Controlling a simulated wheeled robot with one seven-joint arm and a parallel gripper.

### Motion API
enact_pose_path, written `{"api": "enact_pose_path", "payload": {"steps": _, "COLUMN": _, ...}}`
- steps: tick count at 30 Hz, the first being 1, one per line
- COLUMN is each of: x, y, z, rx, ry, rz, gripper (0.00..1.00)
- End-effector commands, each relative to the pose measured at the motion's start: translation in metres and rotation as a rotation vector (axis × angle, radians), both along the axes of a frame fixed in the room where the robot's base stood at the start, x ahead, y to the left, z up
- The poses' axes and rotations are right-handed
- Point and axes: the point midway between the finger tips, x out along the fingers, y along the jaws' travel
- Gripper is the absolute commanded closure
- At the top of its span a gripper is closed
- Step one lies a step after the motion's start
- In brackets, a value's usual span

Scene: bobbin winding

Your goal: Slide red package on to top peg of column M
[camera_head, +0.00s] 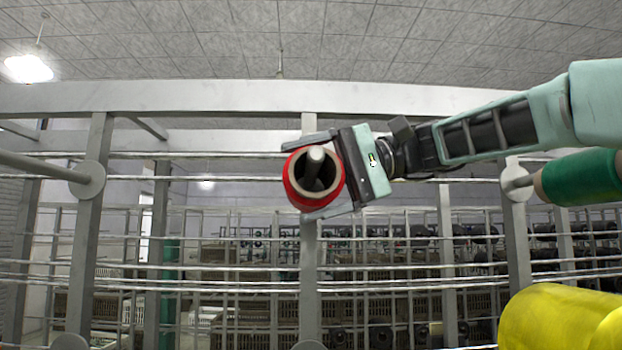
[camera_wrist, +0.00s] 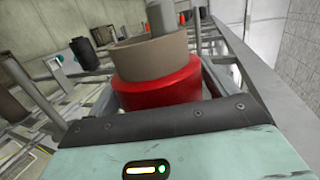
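The red package (camera_head: 292,190) is at the upper middle of the head view, its tan core tube facing the camera. A grey peg (camera_head: 316,156) shows inside the tube's opening, so the package appears to be around it. My gripper (camera_head: 298,181) comes from the right with one finger above and one below the package, closed on it. In the wrist view the red package (camera_wrist: 160,93) sits between the fingers, and the peg (camera_wrist: 162,17) sticks out of the tan tube. The column behind (camera_head: 309,255) is grey; no letter M is legible. How far the package is on is hidden.
A green package (camera_head: 585,178) is on a peg at the right, and a yellow package (camera_head: 565,320) is at the lower right. A bare peg (camera_head: 35,165) is on the left column. Horizontal rails (camera_head: 200,265) cross behind. Below the red package there is free room.

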Motion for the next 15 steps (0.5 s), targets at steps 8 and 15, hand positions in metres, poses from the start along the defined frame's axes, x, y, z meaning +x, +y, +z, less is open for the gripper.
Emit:
{"api": "enact_pose_path", "payload": {"steps": 8, "x": 0.0001, "y": 0.0001, "z": -0.0004, "rx": -0.001, "ry": 0.001, "rz": 0.000, "gripper": 0.00}}
{"api": "enact_pose_path", "payload": {"steps": 15, "x": 0.0015, "y": -0.0070, "z": 0.0004, "rx": 0.000, "ry": 0.000, "rz": -0.002, "gripper": 0.00}}
